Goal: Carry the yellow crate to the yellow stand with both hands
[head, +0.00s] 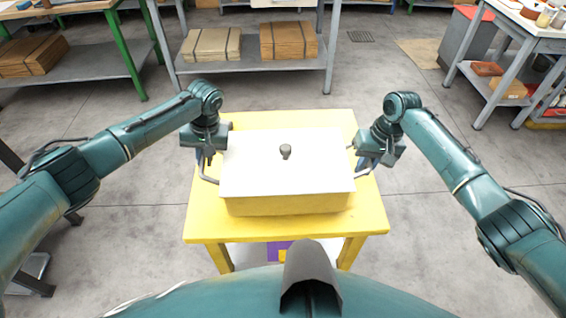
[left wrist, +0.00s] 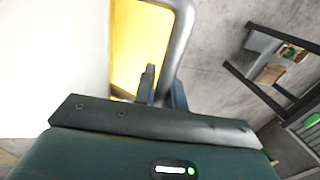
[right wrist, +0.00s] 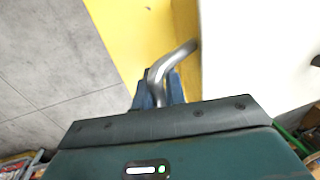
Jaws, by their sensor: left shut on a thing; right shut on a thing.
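The yellow crate (head: 288,204) has a white lid with a dark knob and a metal handle on each side. It is on or just above the yellow stand (head: 205,222); I cannot tell if it touches. My left gripper (head: 207,160) is shut on the crate's left handle, which also shows in the left wrist view (left wrist: 180,45). My right gripper (head: 366,160) is shut on the right handle, seen between the fingers in the right wrist view (right wrist: 160,88). The crate looks level. Its underside is hidden.
A grey shelf table (head: 255,68) with brown boxes stands behind the stand. A green-legged table (head: 95,68) is at the back left. A white workbench (head: 520,20) is at the back right.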

